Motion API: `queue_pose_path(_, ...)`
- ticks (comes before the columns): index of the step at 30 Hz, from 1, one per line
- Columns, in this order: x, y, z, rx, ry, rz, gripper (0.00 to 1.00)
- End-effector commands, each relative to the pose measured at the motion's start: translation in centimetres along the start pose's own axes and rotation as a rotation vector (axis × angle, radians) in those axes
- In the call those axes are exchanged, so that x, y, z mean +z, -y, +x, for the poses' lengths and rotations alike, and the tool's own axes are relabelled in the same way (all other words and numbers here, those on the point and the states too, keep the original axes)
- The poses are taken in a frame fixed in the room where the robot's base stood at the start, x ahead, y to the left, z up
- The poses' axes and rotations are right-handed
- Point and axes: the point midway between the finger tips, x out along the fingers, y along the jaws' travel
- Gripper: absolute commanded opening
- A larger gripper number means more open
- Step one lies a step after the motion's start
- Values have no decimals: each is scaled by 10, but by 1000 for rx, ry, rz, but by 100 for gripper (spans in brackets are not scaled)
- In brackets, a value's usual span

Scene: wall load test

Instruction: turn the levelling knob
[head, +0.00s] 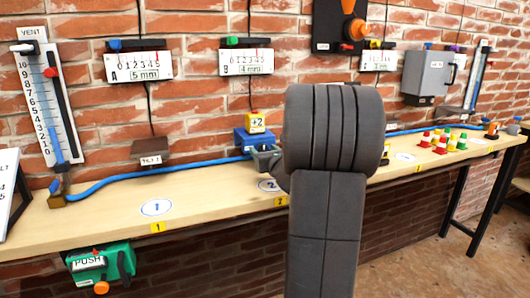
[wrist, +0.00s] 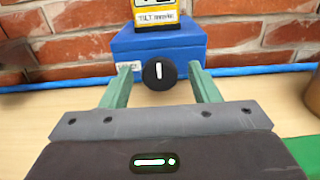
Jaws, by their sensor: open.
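The levelling knob (wrist: 158,74) is round and black with a white upright line. It sits on the front of a blue box (wrist: 190,38) in the wrist view. A yellow block (wrist: 155,8) with a tilt label stands on that box. My gripper (wrist: 160,80) is open, its two green fingers either side of the knob with a gap visible on each side. In the head view the blue box (head: 240,136) is on the bench, its yellow block (head: 255,122) marked +2. My gripper (head: 265,158) is in front of it, and the knob is hidden there.
A blue hose (head: 120,178) runs along the back of the wooden bench (head: 110,215) by the brick wall. Several red, yellow and green pieces (head: 440,142) stand at the right. A green PUSH device (head: 100,265) hangs below the front edge. The left bench top is mostly clear.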

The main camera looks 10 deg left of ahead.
Motion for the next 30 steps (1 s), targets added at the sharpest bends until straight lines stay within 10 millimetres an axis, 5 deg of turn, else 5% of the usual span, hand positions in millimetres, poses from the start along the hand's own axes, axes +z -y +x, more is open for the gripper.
queue_pose_path(2,0,0,0,0,0,0,54)
queue_pose_path(9,0,0,0,0,0,0,12)
queue_pose_path(20,-2,0,0,1,2,-61,12)
queue_pose_path(30,-5,-1,0,1,4,-312,12)
